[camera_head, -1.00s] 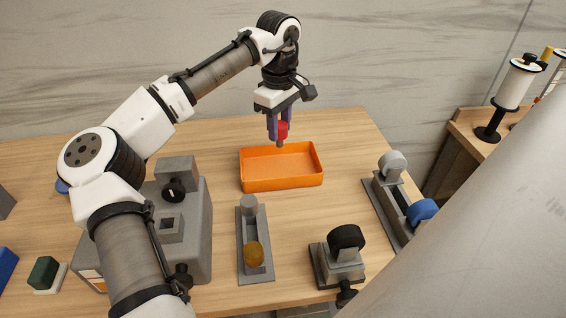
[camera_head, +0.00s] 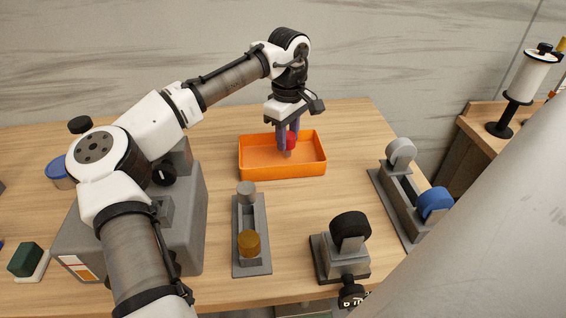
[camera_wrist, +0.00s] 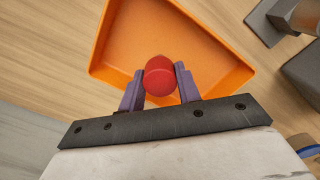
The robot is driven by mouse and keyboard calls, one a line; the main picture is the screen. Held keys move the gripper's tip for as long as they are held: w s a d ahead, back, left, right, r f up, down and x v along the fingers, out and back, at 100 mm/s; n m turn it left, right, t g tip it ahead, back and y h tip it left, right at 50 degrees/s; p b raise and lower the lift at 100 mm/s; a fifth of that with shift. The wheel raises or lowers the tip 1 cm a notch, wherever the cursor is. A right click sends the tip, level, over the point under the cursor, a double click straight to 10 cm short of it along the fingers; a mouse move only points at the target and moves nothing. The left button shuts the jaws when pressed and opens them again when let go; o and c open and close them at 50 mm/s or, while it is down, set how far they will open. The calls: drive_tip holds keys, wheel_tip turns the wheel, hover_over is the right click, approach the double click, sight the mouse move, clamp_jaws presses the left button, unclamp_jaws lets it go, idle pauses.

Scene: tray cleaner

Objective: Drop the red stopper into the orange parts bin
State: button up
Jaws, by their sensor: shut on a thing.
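The red stopper (camera_head: 291,140) is held between the purple fingers of my gripper (camera_head: 288,138). In the wrist view the stopper (camera_wrist: 160,76) shows as a rounded red top, with a finger of my gripper (camera_wrist: 160,88) on each side. A grey lower end of the stopper shows in the head view. The orange parts bin (camera_head: 270,170) is an open, shallow tray on the table; in the wrist view its rim (camera_wrist: 215,40) surrounds the stopper.
In front of the bin is a grey fixture with an amber knob (camera_head: 249,243). A black-wheeled fixture (camera_head: 348,228) is front right, and one with a blue roller (camera_head: 433,203) is at the right. A grey machine (camera_head: 190,235) stands left. Table behind the bin is clear.

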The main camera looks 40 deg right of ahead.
drive_tip(key=o, duration=1.1)
drive_tip(key=shift+c, duration=0.2)
drive_tip(key=shift+r, duration=0.15)
wheel_tip(320, 180, up, 14)
drive_tip(key=shift+f+b, duration=0.2)
drive_tip(key=shift+b, duration=0.15)
